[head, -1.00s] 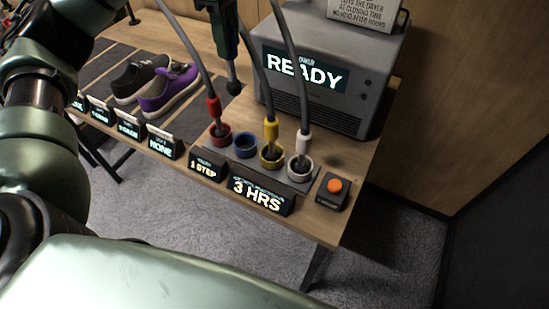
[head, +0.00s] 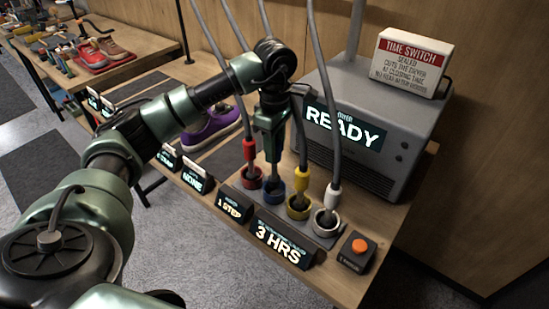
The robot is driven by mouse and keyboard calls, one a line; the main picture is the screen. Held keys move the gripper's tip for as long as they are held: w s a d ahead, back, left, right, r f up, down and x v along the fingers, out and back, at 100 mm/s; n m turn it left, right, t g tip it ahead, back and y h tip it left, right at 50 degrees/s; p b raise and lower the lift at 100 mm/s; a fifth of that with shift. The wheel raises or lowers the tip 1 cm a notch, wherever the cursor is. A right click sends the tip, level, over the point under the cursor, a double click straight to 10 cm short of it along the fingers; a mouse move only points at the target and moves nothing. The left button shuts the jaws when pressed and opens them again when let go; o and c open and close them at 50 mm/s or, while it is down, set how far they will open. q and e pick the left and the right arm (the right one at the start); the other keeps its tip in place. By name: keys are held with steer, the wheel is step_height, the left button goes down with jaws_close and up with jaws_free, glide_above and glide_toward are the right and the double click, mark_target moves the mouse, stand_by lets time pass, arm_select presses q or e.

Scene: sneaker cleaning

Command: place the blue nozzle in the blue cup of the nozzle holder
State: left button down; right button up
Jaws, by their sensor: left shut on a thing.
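The nozzle holder (head: 327,239) stands along the front of the bench with a row of coloured cups. Its blue cup (head: 274,193) is between the red cup (head: 250,182) and the yellow cup (head: 298,210). My left gripper (head: 272,153) points down right above the blue cup and is shut on the blue nozzle (head: 273,173). The fingers hide most of the nozzle. Its dark lower end reaches the cup's mouth; I cannot tell how deep it sits. My right gripper is not in view.
Red (head: 249,150), yellow (head: 302,181) and white (head: 333,196) nozzles stand in their own cups with hoses rising close beside my gripper. The grey dryer (head: 385,140) reading READY is behind. An orange-button box (head: 357,250) sits at the right; a purple sneaker (head: 210,125) at the left.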

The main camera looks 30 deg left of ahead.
mark_target(274, 180)
arm_select(q)
step_height(274, 180, down, 4)
steer(key=shift+r+p, duration=0.15)
steer(key=shift+p, duration=0.25)
steer(key=shift+f, duration=0.2)
steer(key=shift+f, duration=0.2)
steer(key=c, duration=1.1)
jaws_free()
steer(key=shift+c, duration=0.2)
steer(key=shift+o, duration=0.6)
